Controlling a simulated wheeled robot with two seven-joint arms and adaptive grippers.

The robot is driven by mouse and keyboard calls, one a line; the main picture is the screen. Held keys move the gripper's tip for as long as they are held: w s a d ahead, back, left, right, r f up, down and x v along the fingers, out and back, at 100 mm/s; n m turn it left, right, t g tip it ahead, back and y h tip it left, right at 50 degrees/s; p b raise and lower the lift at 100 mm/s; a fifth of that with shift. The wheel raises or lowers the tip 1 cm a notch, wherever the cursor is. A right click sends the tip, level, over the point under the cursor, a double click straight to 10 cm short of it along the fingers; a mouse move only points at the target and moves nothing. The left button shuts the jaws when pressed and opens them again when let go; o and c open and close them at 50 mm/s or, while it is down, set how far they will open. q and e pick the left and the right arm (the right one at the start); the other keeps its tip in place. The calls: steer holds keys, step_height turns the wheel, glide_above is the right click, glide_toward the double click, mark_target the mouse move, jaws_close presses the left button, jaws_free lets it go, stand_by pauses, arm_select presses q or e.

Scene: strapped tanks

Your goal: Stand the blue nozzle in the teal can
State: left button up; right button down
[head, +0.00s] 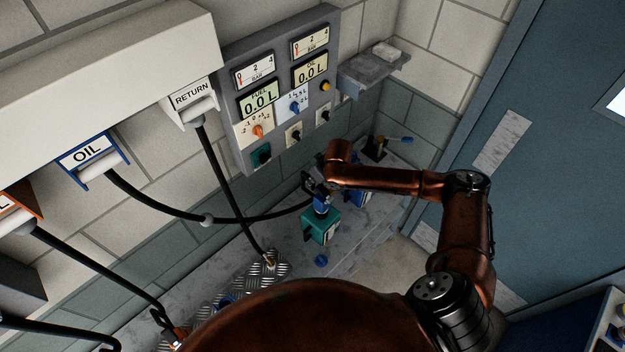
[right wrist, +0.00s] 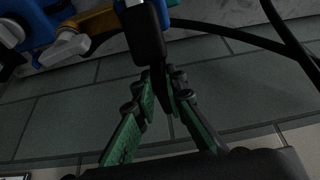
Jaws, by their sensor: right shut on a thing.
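The teal can (head: 318,228) stands on the grey ledge, below my right gripper. The blue nozzle (head: 320,204) is right at the top of the can in the head view, with a black hose running left from it. I cannot tell whether its spout is inside the mouth or just above it. My right gripper (head: 316,186) is shut on the nozzle. In the right wrist view, the green-padded fingers (right wrist: 167,92) close at the nozzle's black and blue part (right wrist: 146,32). My left gripper is not in view.
A blue can (head: 358,196) stands just behind my right gripper. A blue cap (head: 321,261) lies in front of the teal can. The gauge panel (head: 285,90) is on the wall behind. The return hose (head: 222,178) hangs to the left. A blue door (head: 560,150) is at right.

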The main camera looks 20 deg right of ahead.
steer(key=shift+w+f+b, duration=0.1)
steer(key=shift+f+b, duration=0.4)
steer(key=shift+f, duration=0.75)
stand_by(0.3)
steer(key=c, duration=1.9)
jaws_free()
steer(key=shift+c, duration=0.2)
steer(key=shift+o, duration=0.2)
steer(key=shift+f, duration=0.15)
steer(key=v, duration=1.2)
